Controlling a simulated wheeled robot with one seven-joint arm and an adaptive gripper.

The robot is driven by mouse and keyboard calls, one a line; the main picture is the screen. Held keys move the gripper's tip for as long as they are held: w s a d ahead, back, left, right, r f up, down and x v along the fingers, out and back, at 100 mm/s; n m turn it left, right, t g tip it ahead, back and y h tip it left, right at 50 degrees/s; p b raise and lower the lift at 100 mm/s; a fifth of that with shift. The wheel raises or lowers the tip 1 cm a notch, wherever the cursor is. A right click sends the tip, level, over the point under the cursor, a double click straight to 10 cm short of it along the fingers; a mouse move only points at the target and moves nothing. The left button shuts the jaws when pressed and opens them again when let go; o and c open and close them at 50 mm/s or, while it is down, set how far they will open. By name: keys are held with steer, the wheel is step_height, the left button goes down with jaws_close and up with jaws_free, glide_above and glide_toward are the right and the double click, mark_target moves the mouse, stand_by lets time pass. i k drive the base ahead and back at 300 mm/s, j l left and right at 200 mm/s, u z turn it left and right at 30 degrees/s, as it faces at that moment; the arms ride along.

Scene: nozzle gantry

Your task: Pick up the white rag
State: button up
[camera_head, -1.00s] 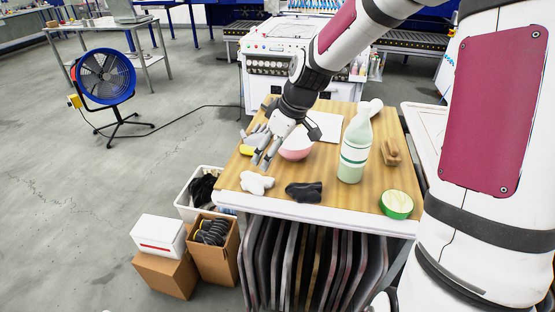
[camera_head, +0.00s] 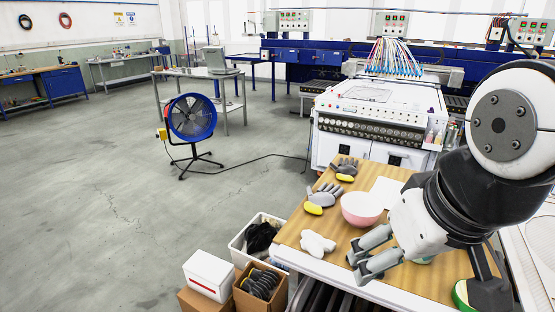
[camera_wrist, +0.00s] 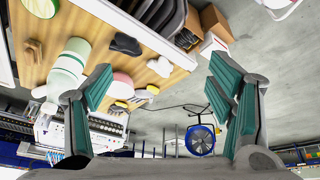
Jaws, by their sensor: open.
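The white rag (camera_head: 317,243) lies crumpled on the front left of the wooden table (camera_head: 290,232). It also shows in the wrist view (camera_wrist: 160,66), between my fingers in the picture but well beyond them. My gripper (camera_head: 357,266) is open and empty, with its two fingers pointing left. In the head view it appears just right of the rag, apart from it, and closer to the camera. Its fingers show at both sides of the wrist view (camera_wrist: 160,64). The rag is unobstructed in both views.
A pink bowl (camera_head: 362,208) and grey-yellow gloves (camera_head: 322,197) stand behind the rag. The wrist view shows a black cloth (camera_wrist: 125,44), a pale green bottle (camera_wrist: 70,62) and a wooden brush (camera_wrist: 33,50). A white bin (camera_head: 240,243) and cardboard boxes (camera_head: 262,282) stand left of the table.

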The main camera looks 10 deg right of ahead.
mark_target(313, 244)
steer(key=i+j, duration=0.2)
steer(key=j, duration=0.15)
steer(key=i+j, duration=0.2)
steer(key=j, duration=0.15)
steer(key=i+j, duration=0.2)
steer(key=j, duration=0.15)
steer(key=l+z, duration=0.05)
